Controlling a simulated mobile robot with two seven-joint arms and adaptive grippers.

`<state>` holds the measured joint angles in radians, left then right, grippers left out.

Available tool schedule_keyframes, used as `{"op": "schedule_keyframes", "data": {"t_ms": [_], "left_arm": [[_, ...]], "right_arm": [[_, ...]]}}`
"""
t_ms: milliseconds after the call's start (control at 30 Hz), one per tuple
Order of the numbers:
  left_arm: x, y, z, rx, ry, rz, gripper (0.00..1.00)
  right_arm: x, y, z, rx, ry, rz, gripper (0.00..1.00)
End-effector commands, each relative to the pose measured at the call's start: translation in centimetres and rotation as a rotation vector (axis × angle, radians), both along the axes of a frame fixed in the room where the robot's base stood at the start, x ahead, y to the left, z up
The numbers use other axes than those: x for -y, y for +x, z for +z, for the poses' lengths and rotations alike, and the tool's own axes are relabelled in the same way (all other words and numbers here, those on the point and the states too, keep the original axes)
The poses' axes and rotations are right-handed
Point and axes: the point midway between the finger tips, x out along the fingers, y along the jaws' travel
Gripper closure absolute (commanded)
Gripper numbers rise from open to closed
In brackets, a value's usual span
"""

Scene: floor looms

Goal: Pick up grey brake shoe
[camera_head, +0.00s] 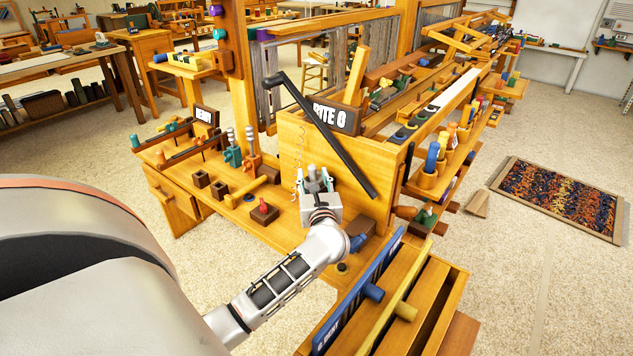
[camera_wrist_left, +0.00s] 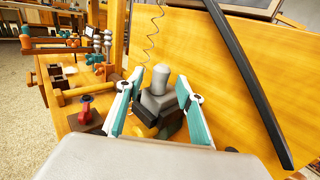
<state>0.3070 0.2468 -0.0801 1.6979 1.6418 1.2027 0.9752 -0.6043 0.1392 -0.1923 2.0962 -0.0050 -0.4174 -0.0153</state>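The grey brake shoe (camera_wrist_left: 158,88) shows in the left wrist view as a grey block with a rounded upright knob, close to the wooden panel. It stands above a darker block. My left gripper (camera_wrist_left: 156,112) is open, with its teal-padded fingers on either side of the shoe. Gaps show between the pads and the knob; the lower contact is hard to judge. In the head view my left gripper (camera_head: 316,182) is at the front of the loom panel, and it largely hides the shoe. My right gripper is in neither view.
A black lever (camera_head: 320,135) slants across the wooden panel (camera_head: 291,140), right of the gripper in the wrist view. A red-knobbed block (camera_head: 264,211) and small dark boxes (camera_head: 219,189) stand left on the bench. A blue-and-yellow-barred wooden frame (camera_head: 455,290) stands in front right.

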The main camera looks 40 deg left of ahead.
Motion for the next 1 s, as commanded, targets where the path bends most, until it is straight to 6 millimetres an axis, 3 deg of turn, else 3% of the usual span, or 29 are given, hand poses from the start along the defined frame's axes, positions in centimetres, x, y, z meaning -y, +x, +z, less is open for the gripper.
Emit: {"op": "schedule_keyframes", "data": {"t_ms": [200, 467, 600, 1000], "left_arm": [[-2.0, 1.5, -0.2, -0.002, 0.001, 0.0, 0.63], [-2.1, 1.6, -0.1, -0.001, 0.001, -0.001, 0.63], [-2.1, 1.6, -0.1, -0.001, 0.001, -0.001, 0.99], [-2.1, 1.6, 0.1, 0.001, 0.001, -0.001, 1.0]], "right_arm": [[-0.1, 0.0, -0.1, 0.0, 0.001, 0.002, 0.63], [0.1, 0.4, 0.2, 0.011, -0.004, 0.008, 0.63], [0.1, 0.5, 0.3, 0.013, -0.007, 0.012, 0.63], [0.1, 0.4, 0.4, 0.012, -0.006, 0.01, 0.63]]}}
